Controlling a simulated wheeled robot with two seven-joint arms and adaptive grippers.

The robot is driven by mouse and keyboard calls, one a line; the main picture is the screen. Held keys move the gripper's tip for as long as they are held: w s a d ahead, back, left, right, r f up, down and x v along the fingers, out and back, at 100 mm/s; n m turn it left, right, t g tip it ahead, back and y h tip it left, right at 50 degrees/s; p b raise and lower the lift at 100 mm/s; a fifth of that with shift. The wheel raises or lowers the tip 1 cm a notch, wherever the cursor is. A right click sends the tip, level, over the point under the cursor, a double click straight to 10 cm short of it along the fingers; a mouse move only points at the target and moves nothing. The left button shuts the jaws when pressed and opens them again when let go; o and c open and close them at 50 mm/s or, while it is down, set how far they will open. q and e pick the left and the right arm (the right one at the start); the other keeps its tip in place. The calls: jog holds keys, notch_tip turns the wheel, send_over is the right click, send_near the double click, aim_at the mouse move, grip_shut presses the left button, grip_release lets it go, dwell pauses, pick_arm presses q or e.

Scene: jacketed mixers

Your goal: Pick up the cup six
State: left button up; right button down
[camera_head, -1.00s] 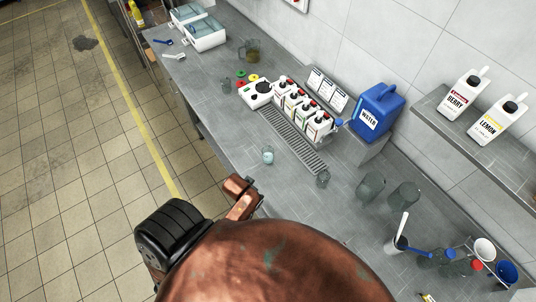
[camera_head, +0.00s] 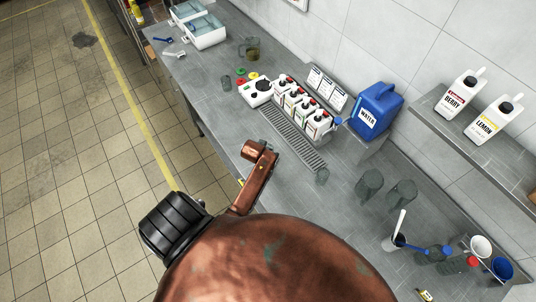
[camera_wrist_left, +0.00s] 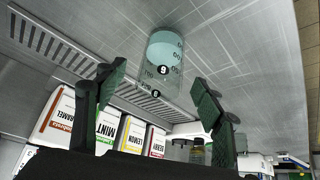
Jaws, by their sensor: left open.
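The cup six (camera_wrist_left: 165,55) is a clear cup with pale teal contents and a round black number mark. It appears upside down in the left wrist view, so the mark looks like a 9. It stands on the grey counter beside the drain grate. My left gripper (camera_wrist_left: 157,78) is open, with its two dark fingers on either side of the cup's near end in that picture. I cannot tell whether they touch it. In the head view my copper left arm and gripper (camera_head: 260,152) hide the cup. My right gripper is not in view.
The drain grate (camera_head: 292,138) and several flavour bottles (camera_head: 303,114) lie beyond the gripper. A blue water jug (camera_head: 375,110) stands behind. The counter left of the grate is mostly bare.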

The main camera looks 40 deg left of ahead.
pick_arm(q)
jog(key=shift+p+x, duration=0.35)
jog(key=shift+x, duration=2.25)
jog(key=shift+s, duration=0.15)
jog(key=shift+c, duration=0.2)
jog(key=c, duration=1.3)
